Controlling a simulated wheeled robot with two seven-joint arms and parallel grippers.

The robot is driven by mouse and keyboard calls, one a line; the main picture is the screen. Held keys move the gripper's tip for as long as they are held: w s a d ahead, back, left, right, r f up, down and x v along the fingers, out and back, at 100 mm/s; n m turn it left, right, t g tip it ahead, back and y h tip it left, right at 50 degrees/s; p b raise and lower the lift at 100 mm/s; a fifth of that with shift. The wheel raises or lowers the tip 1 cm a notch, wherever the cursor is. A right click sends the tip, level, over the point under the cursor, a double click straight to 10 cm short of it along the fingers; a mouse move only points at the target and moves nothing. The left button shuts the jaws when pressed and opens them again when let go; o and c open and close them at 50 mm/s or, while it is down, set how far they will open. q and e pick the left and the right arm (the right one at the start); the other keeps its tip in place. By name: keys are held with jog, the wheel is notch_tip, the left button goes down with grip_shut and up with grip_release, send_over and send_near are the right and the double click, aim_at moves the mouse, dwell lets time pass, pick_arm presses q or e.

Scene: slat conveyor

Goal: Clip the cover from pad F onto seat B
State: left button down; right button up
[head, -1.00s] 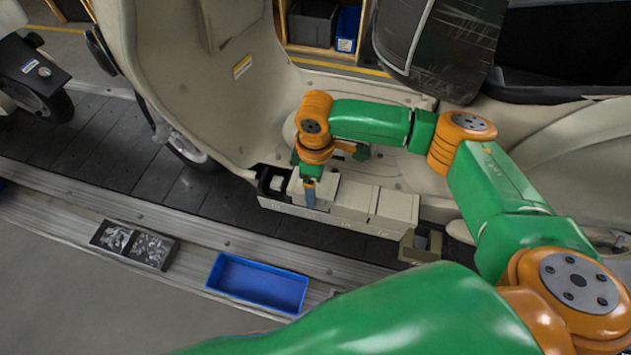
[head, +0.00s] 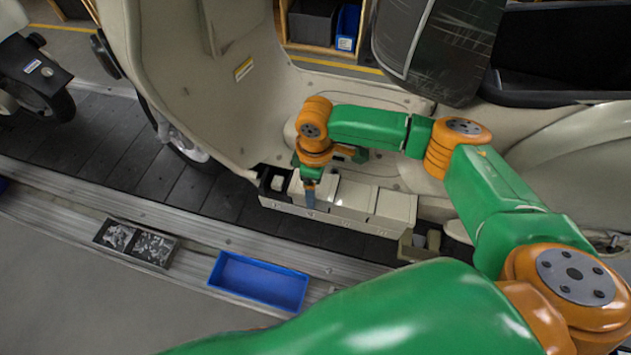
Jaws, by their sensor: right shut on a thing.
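A long pale grey housing (head: 330,219) sits along the front of the scooter's floorboard, with several pale block-like covers or seats in a row on its top. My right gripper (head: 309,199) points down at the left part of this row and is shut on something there. A pale cover piece (head: 297,189) shows just left of the fingers; whether it is the piece held is unclear. A black open recess (head: 264,182) lies at the housing's left end. Pad and seat letters are too small to read. My left gripper is out of view.
The beige scooter body (head: 225,95) stands behind, on the dark slat conveyor (head: 110,140). In front are an empty blue tray (head: 258,300), a dark two-part tray (head: 135,243) of small metal parts, and an olive box (head: 407,250) by the housing's right end.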

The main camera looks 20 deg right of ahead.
dwell(0.3)
jog(key=o, duration=1.2)
